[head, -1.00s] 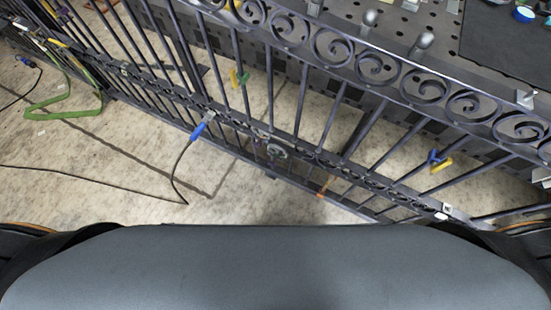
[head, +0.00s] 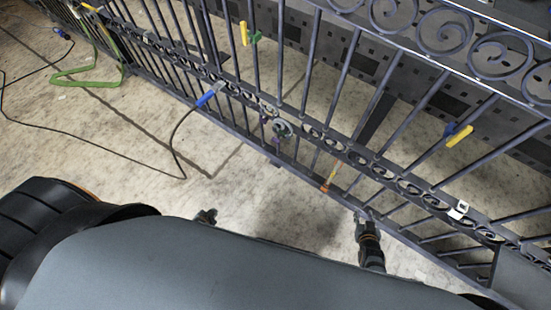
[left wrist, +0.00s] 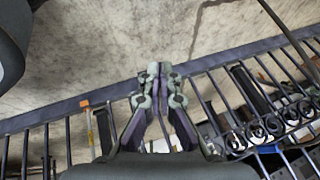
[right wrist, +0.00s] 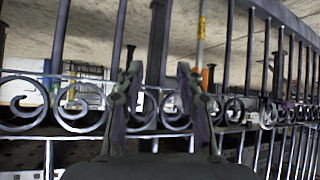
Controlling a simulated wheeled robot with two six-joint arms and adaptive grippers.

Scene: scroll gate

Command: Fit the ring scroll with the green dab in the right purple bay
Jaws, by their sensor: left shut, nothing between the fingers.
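The dark iron gate runs diagonally across the head view, with a middle band of small scrolls (head: 335,143). A grey, rounded piece (head: 281,129) stands out on that band, with small purplish marks beside it; I cannot tell whether it is the ring scroll or has a green dab. I cannot clearly make out the purple bays. My left gripper (head: 207,215) is low in front of the gate; its fingers meet, empty, in the left wrist view (left wrist: 158,72). My right gripper (head: 364,218) is near the gate's lower rail; its fingers stand apart in the right wrist view (right wrist: 158,72), with gate scrolls beyond them.
A blue-ended cable (head: 207,98) meets the gate. A yellow clamp (head: 244,33) and a blue-and-yellow clamp (head: 459,134) sit on bars. A white tag (head: 459,209) and an orange-tipped piece (head: 325,187) are further right. The floor in front is mostly clear.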

